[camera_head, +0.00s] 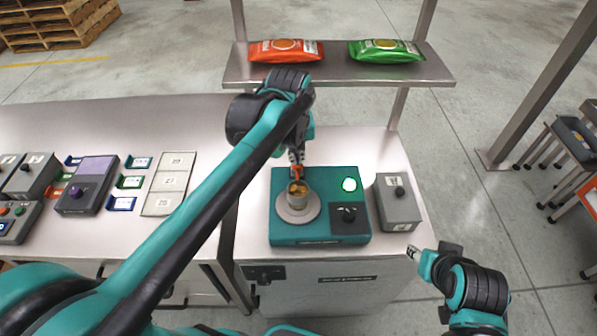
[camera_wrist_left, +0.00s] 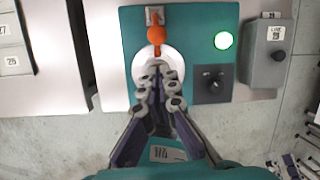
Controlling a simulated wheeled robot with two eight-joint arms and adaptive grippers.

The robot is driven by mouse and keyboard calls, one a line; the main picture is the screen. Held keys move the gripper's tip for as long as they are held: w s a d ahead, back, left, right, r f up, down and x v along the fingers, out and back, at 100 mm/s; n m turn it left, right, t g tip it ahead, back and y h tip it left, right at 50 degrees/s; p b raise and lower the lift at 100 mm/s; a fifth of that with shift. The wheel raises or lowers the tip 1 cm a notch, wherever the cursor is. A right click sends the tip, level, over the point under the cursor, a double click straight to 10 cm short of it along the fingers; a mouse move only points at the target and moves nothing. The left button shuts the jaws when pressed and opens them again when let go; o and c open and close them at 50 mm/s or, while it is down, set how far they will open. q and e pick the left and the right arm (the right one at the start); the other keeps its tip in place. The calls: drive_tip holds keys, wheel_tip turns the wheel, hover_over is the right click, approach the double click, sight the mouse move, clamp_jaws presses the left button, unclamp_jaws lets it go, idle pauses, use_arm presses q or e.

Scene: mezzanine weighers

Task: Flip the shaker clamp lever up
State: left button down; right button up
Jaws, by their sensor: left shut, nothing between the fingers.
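The teal shaker (camera_head: 283,228) sits on the metal bench, with a round pale plate and a small metal cup (camera_head: 298,201) of orange-brown contents on it. Its orange clamp lever (camera_head: 297,173) is at the back, behind the cup; in the left wrist view the orange lever (camera_wrist_left: 157,35) runs from a small bracket toward the plate. My left gripper (camera_wrist_left: 158,70) is shut and empty, its tips over the plate beside the lever's rounded end; contact cannot be told. It hides the cup there. My right gripper (camera_head: 412,252) is at the bench's front right, away from the shaker.
The shaker carries a lit green lamp (camera_head: 349,184) and a black knob (camera_head: 348,214). A grey box with a knob (camera_head: 397,202) stands to its right. A shelf (camera_head: 340,72) behind holds a red bag and a green bag. Panels and cards lie on the left bench.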

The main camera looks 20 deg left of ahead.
idle(0.3)
use_arm(q)
drive_tip(key=b+x, duration=0.4)
drive_tip(key=x, duration=0.6)
drive_tip(key=shift+d+r, duration=0.1)
drive_tip(key=shift+d, duration=0.05)
